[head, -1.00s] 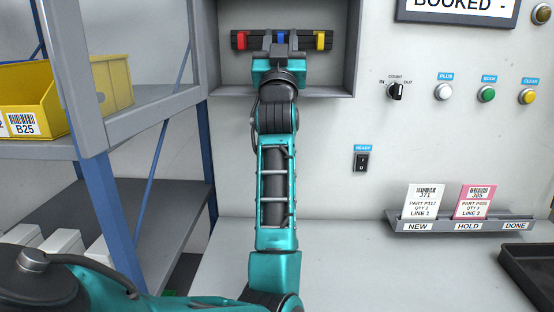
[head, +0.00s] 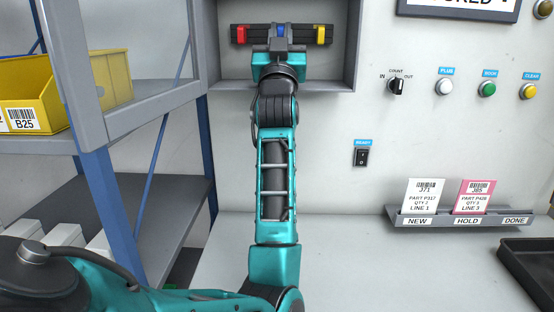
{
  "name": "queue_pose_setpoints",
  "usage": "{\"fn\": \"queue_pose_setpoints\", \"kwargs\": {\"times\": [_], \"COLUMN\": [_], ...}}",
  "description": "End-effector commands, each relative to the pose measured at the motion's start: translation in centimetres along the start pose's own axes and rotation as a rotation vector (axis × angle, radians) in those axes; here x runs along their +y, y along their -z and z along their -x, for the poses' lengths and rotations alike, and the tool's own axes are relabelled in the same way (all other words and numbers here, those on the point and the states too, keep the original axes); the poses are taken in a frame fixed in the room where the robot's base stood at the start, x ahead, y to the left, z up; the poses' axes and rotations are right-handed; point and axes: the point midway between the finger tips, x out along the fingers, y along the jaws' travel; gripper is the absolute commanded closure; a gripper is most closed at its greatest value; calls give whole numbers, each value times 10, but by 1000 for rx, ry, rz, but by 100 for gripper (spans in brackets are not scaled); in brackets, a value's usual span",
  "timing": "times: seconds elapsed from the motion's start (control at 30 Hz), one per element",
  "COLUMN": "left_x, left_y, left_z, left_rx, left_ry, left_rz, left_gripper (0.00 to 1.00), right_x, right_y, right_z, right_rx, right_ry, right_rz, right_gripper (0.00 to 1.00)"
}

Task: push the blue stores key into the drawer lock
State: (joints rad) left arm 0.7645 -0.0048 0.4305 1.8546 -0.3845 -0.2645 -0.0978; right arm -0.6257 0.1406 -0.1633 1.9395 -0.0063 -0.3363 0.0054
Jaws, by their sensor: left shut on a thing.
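The blue key (head: 281,31) shows between the fingers of my left gripper (head: 281,40), in the grey-framed wall recess at the top of the head view. The gripper is shut on it. The key is in front of a dark rack (head: 260,35), between a red key (head: 241,34) and a yellow key (head: 320,35). Whether it still touches the rack I cannot tell, since the gripper covers its lower part. The drawer lock is not seen. My right gripper is not in view.
A blue-and-grey shelf unit with a yellow bin (head: 105,82) stands at the left. The wall panel at the right has a count switch (head: 397,87), buttons and a ready switch (head: 361,156). A card rack (head: 460,219) and dark tray (head: 530,268) are lower right.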

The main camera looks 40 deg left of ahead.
Motion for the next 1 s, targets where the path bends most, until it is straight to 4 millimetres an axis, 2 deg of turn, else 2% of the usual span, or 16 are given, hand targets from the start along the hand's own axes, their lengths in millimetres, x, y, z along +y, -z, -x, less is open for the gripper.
{"fn": "queue_pose_setpoints", "kwargs": {"times": [1.0], "left_x": [0], "left_y": [22], "left_z": [33], "left_rx": [0], "left_ry": [-1], "left_rz": [-1], "left_gripper": [100], "right_x": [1], "right_y": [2], "right_z": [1], "right_rx": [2], "right_ry": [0], "right_rz": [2], "right_gripper": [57]}}
